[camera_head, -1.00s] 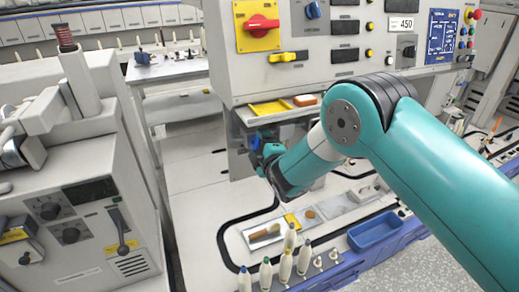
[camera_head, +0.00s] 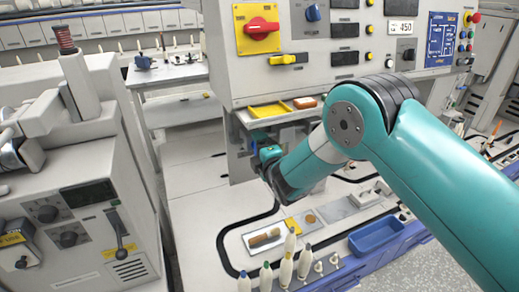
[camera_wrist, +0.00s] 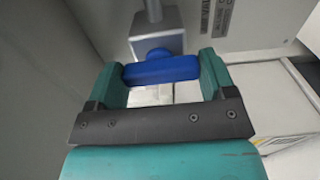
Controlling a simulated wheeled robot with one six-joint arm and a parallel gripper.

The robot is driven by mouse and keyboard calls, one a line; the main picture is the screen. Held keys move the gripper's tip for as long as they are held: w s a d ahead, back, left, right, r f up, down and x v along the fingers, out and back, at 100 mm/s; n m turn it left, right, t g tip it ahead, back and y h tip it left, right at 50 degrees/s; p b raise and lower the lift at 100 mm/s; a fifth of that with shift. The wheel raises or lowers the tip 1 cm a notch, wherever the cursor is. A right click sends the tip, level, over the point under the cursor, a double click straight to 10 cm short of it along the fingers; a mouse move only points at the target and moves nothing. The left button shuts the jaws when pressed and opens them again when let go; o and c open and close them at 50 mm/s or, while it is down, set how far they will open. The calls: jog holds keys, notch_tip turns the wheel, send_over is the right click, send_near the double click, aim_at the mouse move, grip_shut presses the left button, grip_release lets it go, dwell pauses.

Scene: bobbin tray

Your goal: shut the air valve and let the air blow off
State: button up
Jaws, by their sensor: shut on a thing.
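The air valve has a blue handle (camera_wrist: 161,70) on a grey metal body (camera_wrist: 157,42), with a pipe running up from it in the wrist view. My gripper (camera_wrist: 162,76) has its two teal fingers at the two ends of the handle, shut on it. The handle lies crosswise to the pipe in this view. In the head view my gripper (camera_head: 262,148) is under the machine's overhanging panel, and only a little blue of the handle shows beside it; the valve body is mostly hidden there.
Above my gripper is a ledge with a yellow tray (camera_head: 268,110) and an orange block (camera_head: 304,102). The control panel has a red rotary switch (camera_head: 261,27). Below stand several white bobbins (camera_head: 286,270) and a blue bin (camera_head: 376,237). A grey machine (camera_head: 80,210) stands at left.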

jog(key=o, duration=0.9)
jog(key=b+v, duration=1.5)
jog(key=v, duration=0.2)
jog(key=shift+s+d+f, duration=0.1)
jog(key=shift+s+d, duration=0.05)
jog(key=shift+s, duration=0.05)
